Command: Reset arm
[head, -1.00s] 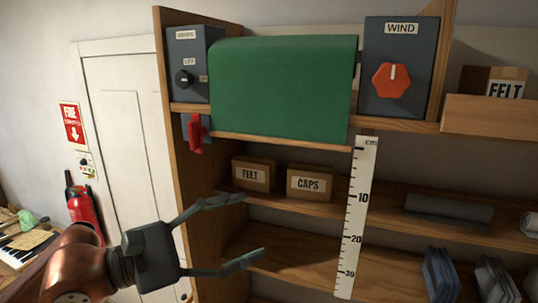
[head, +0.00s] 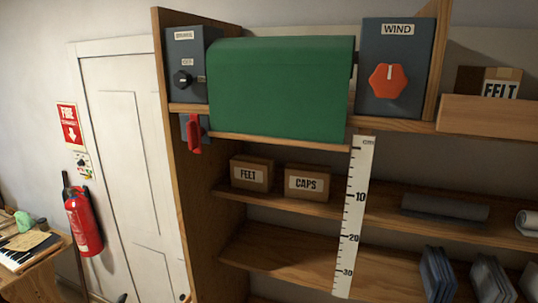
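Neither of my grippers shows in the head view now, and no part of either arm is in sight. A wooden shelf unit (head: 190,200) fills the middle and right of the view. On its top shelf are a grey switch box (head: 186,65) with a black knob, a green cover (head: 280,90), and a grey WIND box (head: 397,65) with a red-orange knob (head: 388,80). A red lever (head: 194,135) hangs below the switch box.
FELT (head: 251,174) and CAPS (head: 307,183) boxes sit on the middle shelf. A white ruler (head: 354,215) hangs in front. A fire extinguisher (head: 84,222) is beside the white door (head: 125,130). Piano keys (head: 22,253) lie at lower left. The space before the shelves is clear.

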